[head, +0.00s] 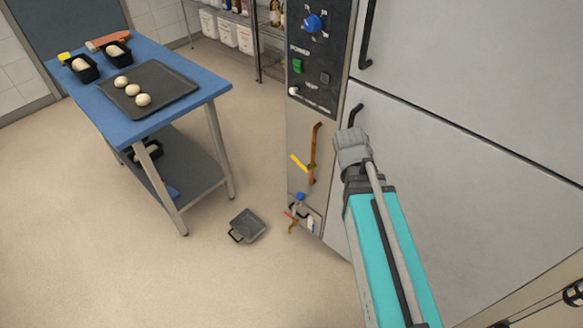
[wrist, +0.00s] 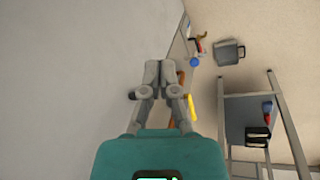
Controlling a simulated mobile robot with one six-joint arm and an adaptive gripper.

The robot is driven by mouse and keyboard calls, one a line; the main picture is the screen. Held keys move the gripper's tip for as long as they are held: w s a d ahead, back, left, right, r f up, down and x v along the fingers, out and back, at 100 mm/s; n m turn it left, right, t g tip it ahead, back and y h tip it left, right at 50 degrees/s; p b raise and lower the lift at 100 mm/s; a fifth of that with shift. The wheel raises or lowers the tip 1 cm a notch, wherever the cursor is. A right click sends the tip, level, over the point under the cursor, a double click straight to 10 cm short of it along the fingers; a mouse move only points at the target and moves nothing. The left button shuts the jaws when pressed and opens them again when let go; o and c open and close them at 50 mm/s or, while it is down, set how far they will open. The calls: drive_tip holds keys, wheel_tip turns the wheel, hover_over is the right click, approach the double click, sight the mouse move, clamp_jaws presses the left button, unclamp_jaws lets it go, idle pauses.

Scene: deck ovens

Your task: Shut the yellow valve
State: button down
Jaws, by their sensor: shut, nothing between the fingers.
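The yellow valve (head: 299,163) is a short lever on a vertical copper pipe (head: 315,150), low on the oven's narrow front panel. The lever sticks out to the left of the pipe, slanting across it. In the wrist view the yellow lever (wrist: 192,107) shows right of my fingers, and the pipe is partly hidden behind them. My gripper (wrist: 158,68) is shut and empty, its fingertips together. No contact with the valve shows. In the head view my arm reaches up to the right of the pipe, and the fingertips cannot be made out.
A red lever (head: 289,214) and a blue-topped fitting (head: 300,197) sit below the valve. Large oven doors (head: 470,90) with dark handles fill the right. A blue table (head: 130,128) with a dough tray (head: 175,85) stands left. A grey pan (head: 248,226) lies on the floor.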

sight(295, 160)
drive_tip(key=w+a+f+n+t+b, duration=0.2)
drive_tip(key=w+a+n+t+b, duration=0.1)
drive_tip(key=a+n, duration=0.3)
drive_tip(key=w+a+f+n+t+h+b, duration=0.1)
drive_tip(key=w+a+f+n+t+b, duration=0.1)
drive_tip(key=a+n+b, duration=0.4)
drive_tip(key=w+a+f+n+t+h+b, duration=0.1)
drive_tip(key=w+a+f+n+t+b, duration=0.2)
drive_tip(key=a+n, duration=0.5)
drive_tip(key=w+a+t+b, duration=0.1)
drive_tip(key=a+b, duration=0.1)
drive_tip(key=a, duration=0.2)
drive_tip(key=shift+w+a, duration=0.25)
drive_tip(key=b+x, duration=0.6)
drive_tip(key=x, duration=0.6)
drive_tip(key=shift+d, duration=0.1)
drive_tip(key=shift+b+x, duration=0.6)
drive_tip(key=shift+x, duration=0.4)
drive_tip(key=shift+d+r, duration=0.1)
